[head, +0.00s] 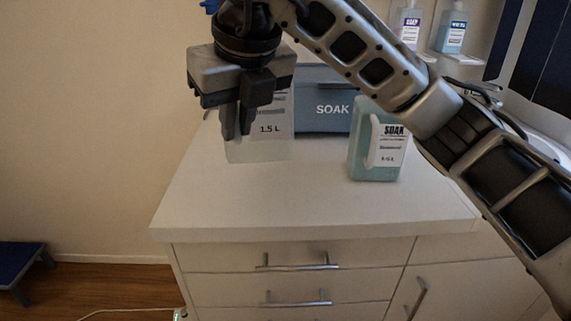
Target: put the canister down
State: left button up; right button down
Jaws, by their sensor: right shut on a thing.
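A pale, translucent canister (268,148) marked "1.5 L" is at the back left of the white cabinet top. My right gripper (236,130) comes down from above and is shut on it near its upper left part. The gripper hides the canister's top and the grip itself. The canister looks upright. I cannot tell whether its base touches the cabinet top or hangs just above it. My left gripper is not in view.
A blue-green "SOAK" jug (372,152) stands right of the canister. A grey-blue "SOAK" box (322,92) is behind. The white cabinet top (290,205) is clear in front. Two bottles stand at the upper right. A dark blue stool (22,258) is on the floor at left.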

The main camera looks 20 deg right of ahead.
aim_at(266, 122)
jog(key=w+d+f, duration=0.2)
jog(key=w+d, duration=0.1)
jog(key=w+d+f, duration=0.1)
jog(key=d, duration=0.1)
jog(key=shift+w+p, duration=0.3)
jog(key=shift+p, duration=0.05)
jog(key=w+d+f, duration=0.2)
jog(key=f, duration=0.1)
jog(key=w+d+f, duration=0.1)
jog(key=f, duration=0.1)
jog(key=shift+w+f, duration=0.15)
jog(key=f, duration=0.4)
jog(key=shift+w+d+p, duration=0.3)
jog(key=shift+d, duration=0.05)
jog(key=c, duration=1.9)
grip_release()
jog(key=o, duration=0.5)
jog(key=shift+c, duration=0.2)
